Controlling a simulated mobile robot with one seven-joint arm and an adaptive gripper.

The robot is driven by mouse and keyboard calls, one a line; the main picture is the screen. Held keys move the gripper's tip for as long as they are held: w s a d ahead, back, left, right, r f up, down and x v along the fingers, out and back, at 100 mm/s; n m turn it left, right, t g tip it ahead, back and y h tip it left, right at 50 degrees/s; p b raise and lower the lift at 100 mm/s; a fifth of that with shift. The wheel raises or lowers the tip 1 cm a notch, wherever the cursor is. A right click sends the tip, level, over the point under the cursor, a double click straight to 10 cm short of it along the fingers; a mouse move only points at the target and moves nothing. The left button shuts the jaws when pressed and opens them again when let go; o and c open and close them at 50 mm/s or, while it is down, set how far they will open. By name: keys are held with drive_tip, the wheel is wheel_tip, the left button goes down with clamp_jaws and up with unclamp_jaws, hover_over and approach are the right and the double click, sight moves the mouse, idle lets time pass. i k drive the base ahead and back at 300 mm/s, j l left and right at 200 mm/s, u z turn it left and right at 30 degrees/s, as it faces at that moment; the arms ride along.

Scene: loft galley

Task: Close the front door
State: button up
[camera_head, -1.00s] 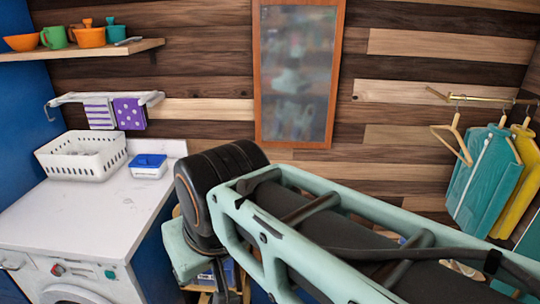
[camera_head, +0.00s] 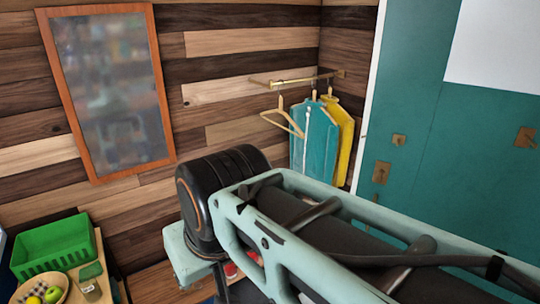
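A teal door (camera_head: 455,150) fills the right side of the view, with a white panel at its upper right and a white edge strip on its left. Small brass fittings (camera_head: 381,172) sit on it. It appears to stand in or near its frame, but I cannot tell whether it is fully shut. My arm crosses the lower middle of the view. My gripper is not clearly visible; its fingertips do not show.
A framed mirror (camera_head: 108,85) hangs on the wood-plank wall. A brass rail (camera_head: 300,79) holds teal and yellow garments (camera_head: 315,135) and an empty hanger. A green crate (camera_head: 52,246) and a fruit bowl (camera_head: 42,290) stand at lower left.

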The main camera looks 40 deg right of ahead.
sight(453, 129)
drive_tip(key=z, duration=2.55)
